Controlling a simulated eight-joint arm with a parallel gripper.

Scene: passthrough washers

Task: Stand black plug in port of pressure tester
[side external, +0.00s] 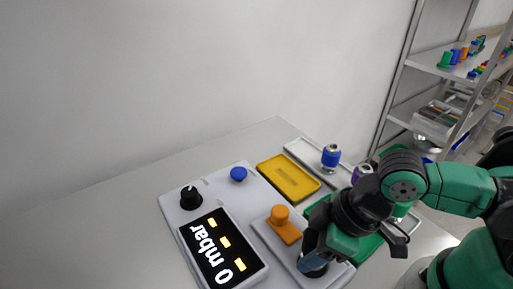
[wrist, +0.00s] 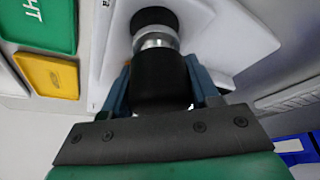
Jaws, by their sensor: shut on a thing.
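The white pressure tester (side external: 212,188) lies on the table, with its dark display reading "0 mbar" (side external: 218,248). My gripper (side external: 314,262) is low over the tester's right front part. In the wrist view my gripper (wrist: 160,92) is shut on the black plug (wrist: 160,78), with a blue finger on each side. A silver band and a black end show beyond the fingers, over the white surface. In the side view the plug is mostly hidden by the fingers. The port is hidden, so I cannot tell whether the plug is seated.
An orange knobbed piece (side external: 280,216) stands close left of my gripper. A black knob (side external: 190,197) and blue button (side external: 238,173) sit on the tester. Behind are a yellow tray (side external: 288,177), a blue-and-silver plug (side external: 331,156), a purple piece (side external: 362,171) and a green tray (side external: 367,247).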

